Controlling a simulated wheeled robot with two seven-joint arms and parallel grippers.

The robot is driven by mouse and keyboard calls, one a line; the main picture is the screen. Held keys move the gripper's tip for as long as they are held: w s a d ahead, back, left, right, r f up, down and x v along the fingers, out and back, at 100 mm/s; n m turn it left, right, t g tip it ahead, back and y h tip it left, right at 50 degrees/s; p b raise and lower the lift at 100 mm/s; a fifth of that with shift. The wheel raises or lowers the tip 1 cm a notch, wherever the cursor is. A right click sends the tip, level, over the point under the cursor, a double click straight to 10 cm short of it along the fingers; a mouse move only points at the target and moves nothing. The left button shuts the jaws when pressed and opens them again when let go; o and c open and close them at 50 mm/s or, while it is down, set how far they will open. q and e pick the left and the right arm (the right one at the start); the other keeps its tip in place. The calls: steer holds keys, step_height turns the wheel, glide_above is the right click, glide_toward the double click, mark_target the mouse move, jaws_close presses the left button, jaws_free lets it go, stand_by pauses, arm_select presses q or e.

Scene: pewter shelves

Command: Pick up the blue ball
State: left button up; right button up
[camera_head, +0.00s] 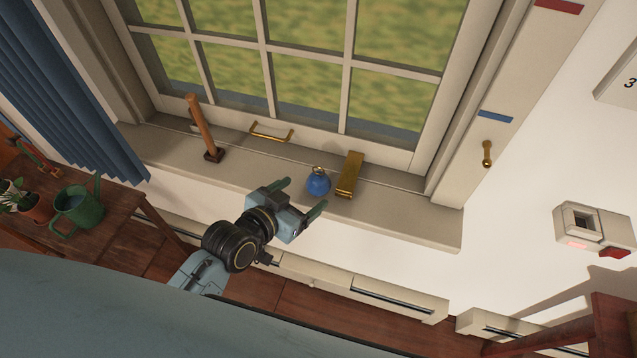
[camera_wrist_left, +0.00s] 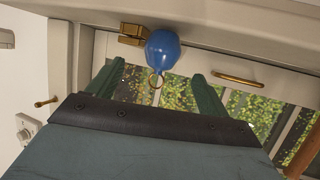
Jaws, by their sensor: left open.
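The blue ball (camera_head: 318,182) is round with a small brass ring on top and sits on the window sill (camera_head: 410,215). In the left wrist view the blue ball (camera_wrist_left: 162,50) shows beyond and between the fingertips, with its ring hanging toward the gripper. My left gripper (camera_head: 302,196) is open, its two green fingers pointing at the ball from the front left. The fingers look apart from the ball, with nothing between them. In the left wrist view the left gripper (camera_wrist_left: 158,80) shows both fingers spread. My right gripper is not in view.
A brass bar (camera_head: 350,175) stands close to the right of the ball. A wooden-handled hammer-like tool (camera_head: 203,130) stands on the sill to the left. The window frame with a brass handle (camera_head: 271,131) is behind. A green watering can (camera_head: 78,208) sits on a wooden table at left.

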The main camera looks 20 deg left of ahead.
mark_target(311, 188)
arm_select(q)
steer(key=shift+f+b+x, duration=0.2)
steer(key=shift+b+x, duration=0.15)
steer(key=shift+x, duration=2.4)
steer(key=shift+s+a, duration=0.1)
steer(key=shift+a, duration=0.05)
steer(key=c, duration=1.1)
